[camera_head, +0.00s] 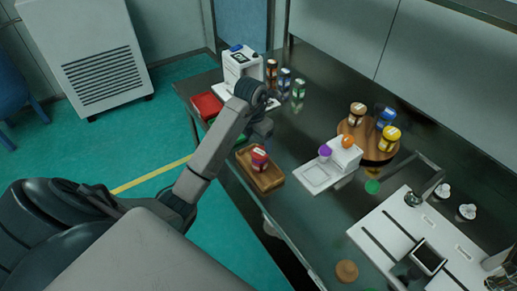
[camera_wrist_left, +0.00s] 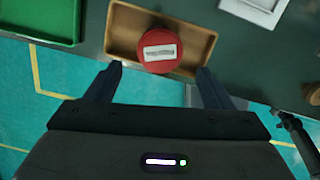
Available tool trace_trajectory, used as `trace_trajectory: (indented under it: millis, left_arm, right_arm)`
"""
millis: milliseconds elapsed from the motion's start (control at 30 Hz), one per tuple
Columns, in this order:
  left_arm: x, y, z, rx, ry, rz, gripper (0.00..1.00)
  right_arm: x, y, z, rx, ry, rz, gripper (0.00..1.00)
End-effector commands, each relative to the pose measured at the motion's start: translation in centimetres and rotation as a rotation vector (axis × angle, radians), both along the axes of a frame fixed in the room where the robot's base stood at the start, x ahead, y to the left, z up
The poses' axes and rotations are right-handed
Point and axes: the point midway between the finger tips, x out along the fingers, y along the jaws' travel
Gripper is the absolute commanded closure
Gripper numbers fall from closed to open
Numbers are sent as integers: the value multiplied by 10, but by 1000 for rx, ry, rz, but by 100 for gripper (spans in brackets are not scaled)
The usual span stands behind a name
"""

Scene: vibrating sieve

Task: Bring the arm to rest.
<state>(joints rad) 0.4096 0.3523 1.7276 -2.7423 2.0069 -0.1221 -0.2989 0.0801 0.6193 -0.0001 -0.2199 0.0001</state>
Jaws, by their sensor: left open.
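My left arm (camera_head: 205,165) reaches in from the lower left over the table's near edge. My left gripper (camera_head: 262,132) hangs above and behind a wooden tray (camera_head: 270,182). A red-lidded jar (camera_head: 259,160) with a white label sits in the tray. In the left wrist view, the gripper (camera_wrist_left: 159,70) has its two fingers wide apart with nothing held between them. The red lid (camera_wrist_left: 158,63) and the tray (camera_wrist_left: 124,32) lie beyond the fingertips. My right gripper is in neither view.
A red bin (camera_head: 206,104) and a white device (camera_head: 241,66) stand at the back left, with several jars beside it. A white scale (camera_head: 315,176) and a round wooden stand (camera_head: 372,150) with jars are to the right. A green tray (camera_wrist_left: 45,20) shows in the wrist view.

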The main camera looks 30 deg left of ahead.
Motion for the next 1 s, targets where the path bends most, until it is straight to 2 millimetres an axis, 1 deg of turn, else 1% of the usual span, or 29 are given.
trace_trajectory:
  millis: [33, 133, 767, 867, 967, 1000]
  left_arm:
    - [0, 0, 10, 0, 0, 0, 25]
    - [-1, 0, 14, 0, 0, 0, 25]
    - [-1, -1, 13, -5, -5, -2, 25]
    - [3, -13, 9, -49, -54, -28, 25]
    - [11, -43, 5, -165, -169, -76, 25]
    - [14, -60, 6, -232, -234, -97, 25]
  right_arm:
    - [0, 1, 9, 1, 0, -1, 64]
    - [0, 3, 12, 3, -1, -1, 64]
    - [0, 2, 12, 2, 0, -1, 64]
    - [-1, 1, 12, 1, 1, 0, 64]
    - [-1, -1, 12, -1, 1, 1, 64]
    - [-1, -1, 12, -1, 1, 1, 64]
